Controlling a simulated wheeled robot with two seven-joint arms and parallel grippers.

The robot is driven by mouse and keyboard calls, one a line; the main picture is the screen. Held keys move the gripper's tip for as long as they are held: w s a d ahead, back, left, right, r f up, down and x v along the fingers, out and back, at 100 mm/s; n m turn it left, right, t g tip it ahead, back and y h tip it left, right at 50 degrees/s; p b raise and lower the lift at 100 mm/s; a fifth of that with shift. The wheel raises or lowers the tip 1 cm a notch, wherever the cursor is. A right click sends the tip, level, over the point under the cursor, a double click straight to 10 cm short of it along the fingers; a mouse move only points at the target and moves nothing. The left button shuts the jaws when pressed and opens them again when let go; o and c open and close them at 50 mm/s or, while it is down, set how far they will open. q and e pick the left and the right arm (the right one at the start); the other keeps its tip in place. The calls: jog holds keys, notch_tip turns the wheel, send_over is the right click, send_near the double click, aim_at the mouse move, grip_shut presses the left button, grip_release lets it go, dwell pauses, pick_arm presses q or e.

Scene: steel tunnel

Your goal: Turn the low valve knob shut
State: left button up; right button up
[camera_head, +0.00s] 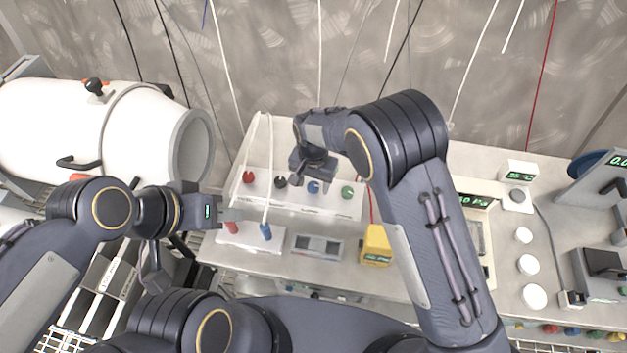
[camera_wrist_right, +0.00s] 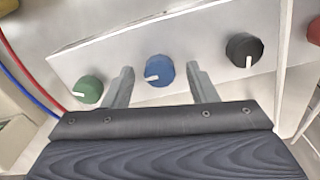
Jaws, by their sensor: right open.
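A white panel (camera_head: 300,196) carries a row of knobs: red (camera_head: 249,177), black (camera_head: 280,181), blue (camera_head: 313,187) and green (camera_head: 347,192). I cannot tell which one is called low. My right gripper (camera_head: 312,172) is over the panel at the blue knob. In the right wrist view its jaws (camera_wrist_right: 160,70) are open, with the blue knob (camera_wrist_right: 159,70) between the fingers and its white pointer facing lower left. The green knob (camera_wrist_right: 88,89) and black knob (camera_wrist_right: 244,48) lie outside the fingers. My left gripper (camera_head: 228,212) is left of the panel; its jaws are unclear.
White tubes run down in front of the panel to red and blue fittings (camera_head: 265,231). A yellow device (camera_head: 376,246) and a grey display box (camera_head: 317,247) sit on the bench. Instruments crowd the right.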

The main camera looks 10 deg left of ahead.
jog(key=shift+c, duration=0.4)
jog(key=c, duration=0.9)
jog(key=n+b, duration=0.3)
jog(key=shift+f, duration=0.1)
jog(key=n+b, duration=0.2)
jog(key=n, duration=0.2)
jog(key=n+b, duration=0.1)
jog(key=n, duration=0.4)
jog(key=shift+b, duration=0.35)
jog(key=n, duration=0.5)
jog(key=shift+r+n+b, duration=0.2)
jog(key=shift+n+b, duration=0.15)
jog(key=shift+n, duration=0.05)
